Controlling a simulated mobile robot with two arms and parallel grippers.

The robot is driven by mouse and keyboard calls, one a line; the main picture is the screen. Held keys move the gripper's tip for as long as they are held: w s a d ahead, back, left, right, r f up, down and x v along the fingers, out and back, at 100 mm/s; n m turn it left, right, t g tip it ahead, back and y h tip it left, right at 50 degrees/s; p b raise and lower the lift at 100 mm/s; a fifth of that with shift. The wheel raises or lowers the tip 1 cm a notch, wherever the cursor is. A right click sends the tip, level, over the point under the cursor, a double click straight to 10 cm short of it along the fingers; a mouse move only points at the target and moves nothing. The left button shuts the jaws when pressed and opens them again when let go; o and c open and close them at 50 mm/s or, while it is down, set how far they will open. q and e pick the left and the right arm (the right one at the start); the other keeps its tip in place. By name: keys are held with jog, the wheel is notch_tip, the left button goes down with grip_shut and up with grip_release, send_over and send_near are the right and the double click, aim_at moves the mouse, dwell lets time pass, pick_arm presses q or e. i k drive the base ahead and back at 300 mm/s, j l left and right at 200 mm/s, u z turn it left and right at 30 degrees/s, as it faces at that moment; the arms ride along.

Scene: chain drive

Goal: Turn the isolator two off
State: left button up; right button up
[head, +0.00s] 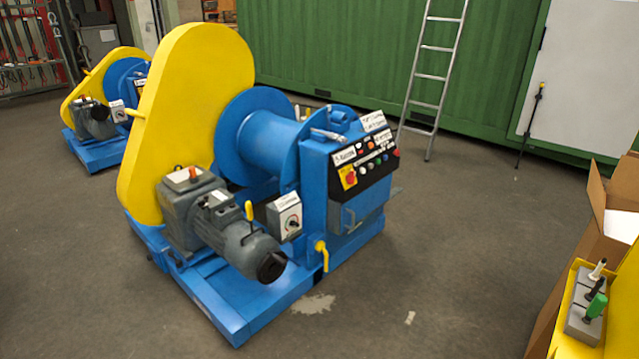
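A blue winch machine (262,145) with a yellow guard (195,85) stands in the middle of the head view. A red rotary switch on a yellow plate (349,178) sits at the left end of its black control panel (375,165). A small white-faced box with a dark knob (290,221) is mounted beside the motor. The labels are too small to read, so I cannot tell which switch is isolator two, nor its position. A second similar machine (100,155) stands behind at the left, with its own small white-faced box (118,111). Neither gripper shows.
A ladder (435,76) leans on a green container (350,50) at the back. A cardboard box (600,220) and a yellow stand with a grey lever block (583,305) are at the right edge. The concrete floor (440,270) in front and right of the winch is clear.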

aim_at(350, 178)
jog(key=i+j+z, duration=0.35)
jog(key=j, duration=0.35)
jog(key=i+l+u, duration=0.15)
jog(key=u, duration=0.25)
jog(key=i+l+u, duration=0.2)
jog(key=u, duration=0.25)
jog(key=i+l+u, duration=0.1)
jog(key=l+u, duration=0.15)
jog(key=u, duration=0.15)
